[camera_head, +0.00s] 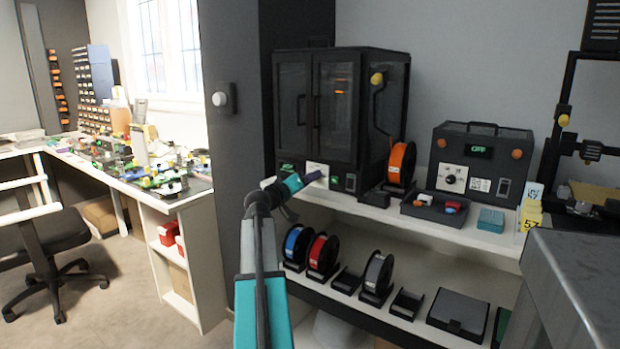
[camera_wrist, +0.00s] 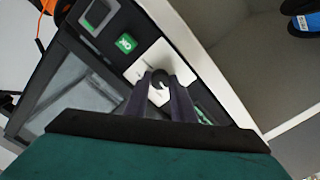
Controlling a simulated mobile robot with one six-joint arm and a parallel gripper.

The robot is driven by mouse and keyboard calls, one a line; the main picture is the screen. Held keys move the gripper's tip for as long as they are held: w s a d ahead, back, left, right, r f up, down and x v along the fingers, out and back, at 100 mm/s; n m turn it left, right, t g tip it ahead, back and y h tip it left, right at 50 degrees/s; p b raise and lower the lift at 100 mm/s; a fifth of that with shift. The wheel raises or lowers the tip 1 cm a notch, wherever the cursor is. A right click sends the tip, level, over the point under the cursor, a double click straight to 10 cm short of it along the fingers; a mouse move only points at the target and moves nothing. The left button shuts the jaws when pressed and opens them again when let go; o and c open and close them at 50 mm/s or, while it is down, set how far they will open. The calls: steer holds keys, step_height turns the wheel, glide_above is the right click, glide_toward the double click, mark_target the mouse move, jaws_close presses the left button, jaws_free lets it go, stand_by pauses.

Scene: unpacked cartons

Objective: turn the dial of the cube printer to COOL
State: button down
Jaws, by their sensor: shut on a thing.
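The cube printer (camera_head: 318,105) is a dark cabinet with two glazed doors on the white shelf. A white dial plate (camera_head: 317,168) sits low on its front; it also shows in the wrist view (camera_wrist: 148,57). My gripper (camera_head: 308,179) reaches the plate from the left and front. In the wrist view my gripper (camera_wrist: 160,87) has its two dark fingers closed on the small dial (camera_wrist: 159,95), which is mostly hidden between them. I cannot read any marks on the plate or tell where the dial points.
A green button (camera_wrist: 126,42) and a rocker switch (camera_wrist: 98,15) are beside the plate. An orange spool (camera_head: 401,163) stands to the right.

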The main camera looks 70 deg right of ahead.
steer(key=shift+w+d+r+n, duration=0.1)
steer(key=shift+r+n, duration=0.05)
steer(key=shift+n, duration=0.55)
steer(key=c, duration=1.5)
jaws_free()
steer(key=p+v, duration=0.1)
steer(key=v, duration=1.2)
steer(key=shift+a, duration=0.4)
